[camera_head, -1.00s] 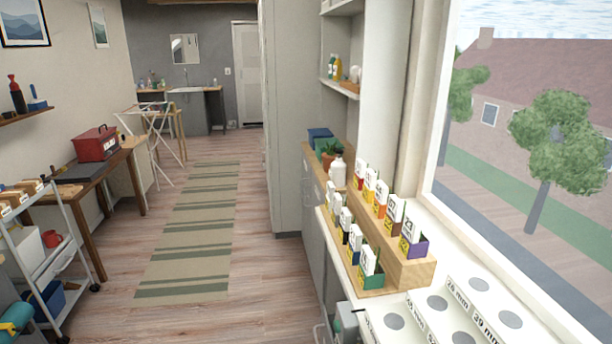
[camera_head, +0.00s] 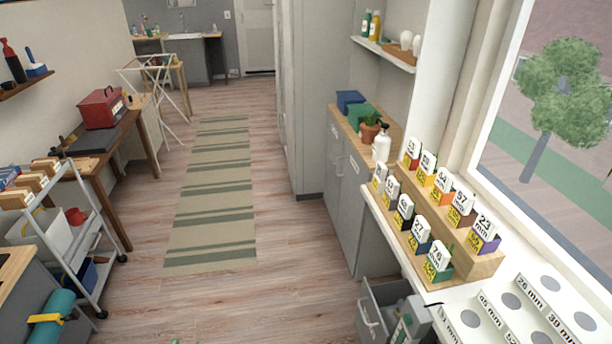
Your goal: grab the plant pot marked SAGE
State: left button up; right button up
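A small terracotta plant pot (camera_head: 369,132) with a green plant stands on the wooden top of the grey cabinet, right of centre. A white pump bottle stands just in front of it and to its right. No marking on the pot can be read, so I cannot tell whether it says SAGE. No other potted plant is clear in view. Neither of my grippers is in view.
The grey cabinet (camera_head: 345,190) stands along the right wall, with blue and green boxes behind the pot. A windowsill rack of numbered cards (camera_head: 463,262) is nearer. An open grey drawer (camera_head: 373,312) juts out below. The striped rug (camera_head: 212,205) and floor around it are clear.

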aim_at(369, 134)
jog(key=i+j+u, duration=0.1)
jog(key=i+j, duration=0.15)
jog(key=i, duration=0.2)
jog(key=i+j+u, duration=0.15)
jog(key=i, duration=0.35)
jog(key=i+j+u, duration=0.1)
jog(key=i, duration=0.35)
jog(key=i+z, duration=0.7)
jog(key=i+j+z, duration=0.35)
jog(key=i, duration=0.15)
jog(key=i+l+z, duration=0.1)
jog(key=i+z, duration=0.2)
jog(key=z, duration=0.15)
jog(key=i+z, duration=0.4)
jog(key=i+j+z, duration=0.1)
jog(key=i+z, duration=0.15)
jog(key=z, duration=0.2)
